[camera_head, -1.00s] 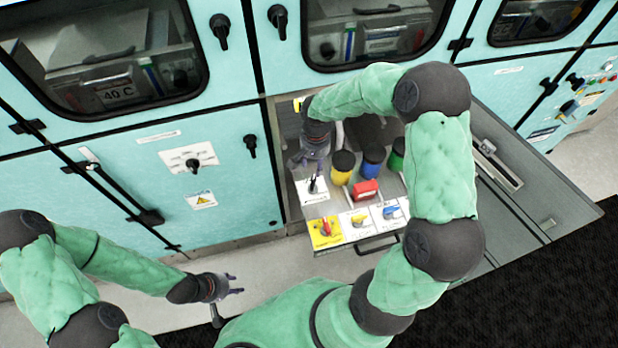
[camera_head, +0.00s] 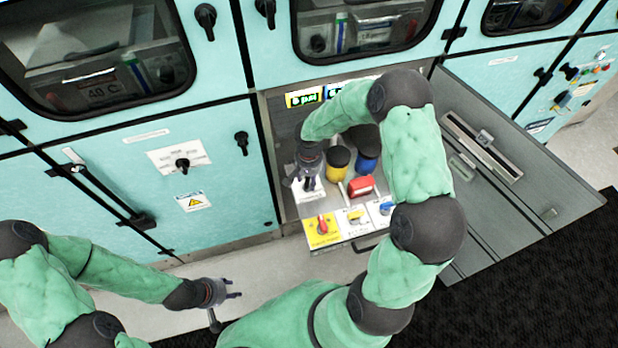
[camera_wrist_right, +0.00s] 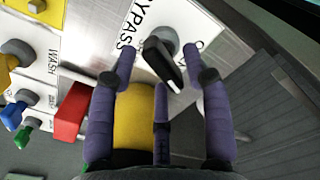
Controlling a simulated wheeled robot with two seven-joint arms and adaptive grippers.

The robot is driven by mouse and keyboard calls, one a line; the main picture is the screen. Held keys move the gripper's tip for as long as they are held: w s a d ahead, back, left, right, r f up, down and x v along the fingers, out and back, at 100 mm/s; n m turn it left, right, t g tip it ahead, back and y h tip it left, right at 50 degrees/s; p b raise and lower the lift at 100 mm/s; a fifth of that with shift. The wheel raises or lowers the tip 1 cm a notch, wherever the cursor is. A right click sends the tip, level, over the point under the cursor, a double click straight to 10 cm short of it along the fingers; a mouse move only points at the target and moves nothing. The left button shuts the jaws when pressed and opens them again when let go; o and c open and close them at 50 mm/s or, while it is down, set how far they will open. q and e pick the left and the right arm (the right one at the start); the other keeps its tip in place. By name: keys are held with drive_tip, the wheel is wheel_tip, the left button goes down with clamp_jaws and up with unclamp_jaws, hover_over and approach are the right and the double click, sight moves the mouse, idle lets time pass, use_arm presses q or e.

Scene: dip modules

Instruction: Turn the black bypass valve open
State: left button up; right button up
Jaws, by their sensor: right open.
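The black bypass valve (camera_wrist_right: 160,60) is a black lever on a round grey hub, on a white plate (camera_wrist_right: 185,25) lettered "BYPASS", in the right wrist view. My right gripper (camera_wrist_right: 165,75) is open, with its purple fingers on either side of the lever; I cannot tell whether any finger touches it. In the head view my right gripper (camera_head: 309,180) is over the white plate at the left of the open compartment and hides most of the valve. My left gripper (camera_head: 232,290) is open and empty, low over the floor left of the compartment.
Yellow (camera_head: 337,162) and blue (camera_head: 366,165) cylinders and a red block (camera_head: 361,186) stand close to the right. An open grey door (camera_head: 520,190) is at right.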

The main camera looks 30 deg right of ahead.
drive_tip(key=shift+c, duration=0.3)
clamp_jaws()
drive_tip(key=n, duration=0.5)
drive_tip(key=shift+w+d+p, duration=0.1)
drive_tip(key=shift+w+p, duration=0.05)
drive_tip(key=shift+p, duration=0.15)
drive_tip(key=shift+o, duration=0.3)
unclamp_jaws()
